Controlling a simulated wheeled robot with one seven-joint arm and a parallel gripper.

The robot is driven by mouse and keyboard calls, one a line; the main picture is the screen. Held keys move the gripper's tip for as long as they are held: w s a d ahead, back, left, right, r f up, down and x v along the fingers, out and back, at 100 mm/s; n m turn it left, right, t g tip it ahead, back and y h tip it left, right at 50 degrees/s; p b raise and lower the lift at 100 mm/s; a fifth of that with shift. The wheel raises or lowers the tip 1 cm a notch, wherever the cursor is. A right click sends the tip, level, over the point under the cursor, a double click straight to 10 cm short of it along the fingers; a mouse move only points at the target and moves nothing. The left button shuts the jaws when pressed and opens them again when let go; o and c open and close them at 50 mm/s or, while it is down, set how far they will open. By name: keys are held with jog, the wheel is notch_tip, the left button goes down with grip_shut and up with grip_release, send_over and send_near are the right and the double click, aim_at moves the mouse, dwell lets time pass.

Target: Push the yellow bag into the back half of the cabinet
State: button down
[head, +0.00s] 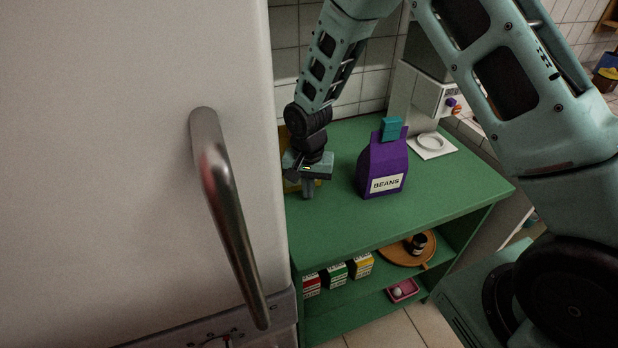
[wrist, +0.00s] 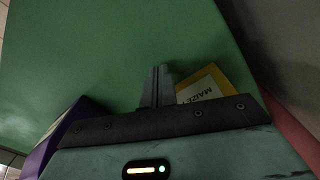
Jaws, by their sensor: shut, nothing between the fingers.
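The yellow bag (head: 287,148) stands on the top of the green cabinet (head: 340,225), at its left end by the large white appliance. In the head view it is mostly hidden behind my gripper. In the wrist view the yellow bag (wrist: 226,77) shows to the right of the fingers, with part of a pale label. My gripper (head: 308,190) points down in front of the bag, low over the cabinet top. Its fingers (wrist: 160,72) are shut together and empty. I cannot tell whether they touch the bag.
A purple bag (head: 380,164) labelled BEANS, with a teal clip, stands to the right of my gripper. A white coffee machine (head: 420,98) stands at the back right. The white appliance with its metal handle (head: 235,230) bounds the left. The front of the cabinet top is clear.

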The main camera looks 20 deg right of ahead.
jog(key=shift+w, duration=2.7)
jog(key=shift+s, duration=1.8)
jog(key=s+r+p, duration=0.3)
jog(key=r+p, duration=0.2)
jog(key=r, duration=0.2)
